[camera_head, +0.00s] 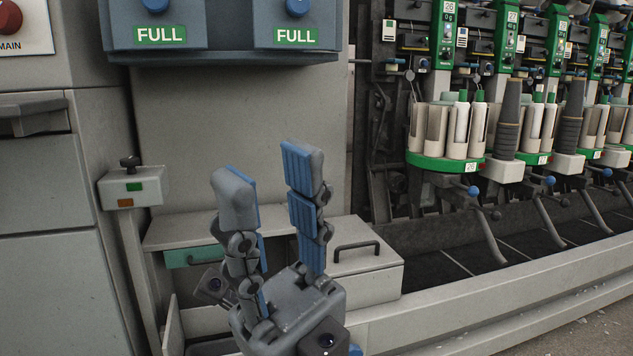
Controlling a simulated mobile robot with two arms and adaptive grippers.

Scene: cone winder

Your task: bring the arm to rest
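My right gripper (268,185) is in the lower middle of the head view, with its two blue-padded fingers pointing up. The fingers are spread apart with nothing between them. It is in front of a low grey cabinet with a handle (357,247) and a green drawer front (196,256). I cannot tell whether it touches the cabinet. My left gripper is not in view.
A cone winder with green-rimmed bobbin magazines (446,161) and blue-knobbed levers (487,225) runs along the right. Two blue "FULL" units (223,54) hang above. A small post box (132,188) stands left. Grey cabinets (45,190) fill the left edge.

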